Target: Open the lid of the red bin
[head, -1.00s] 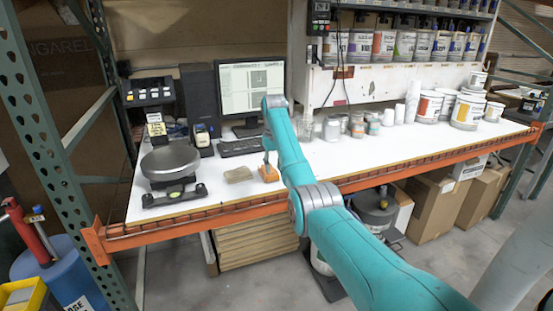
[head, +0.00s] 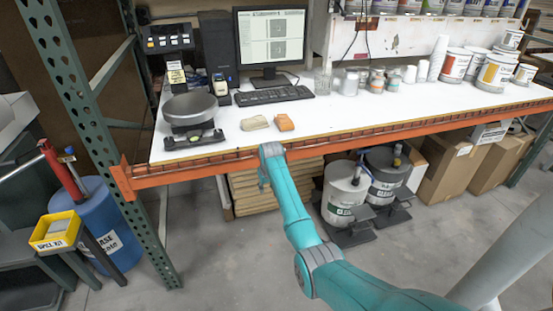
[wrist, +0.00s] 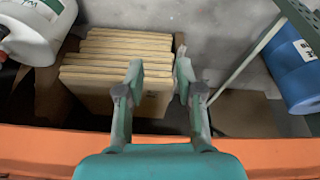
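I see no red bin and no lid of one in either view. My gripper (wrist: 158,82) is open and empty in the wrist view, its two fingers well apart. The wrist view looks down past that beam to a stack of brown boards under the bench. The fingers appear over the boards in that view; I cannot tell how far above.
The orange beam (head: 220,164) edges the white bench. Boards (head: 243,190), a white drum (head: 342,192) and a grey drum (head: 384,170) are below. A blue drum (head: 97,215) with a red-handled pump and a yellow spill-kit box (head: 55,232) stand left. Floor in front is clear.

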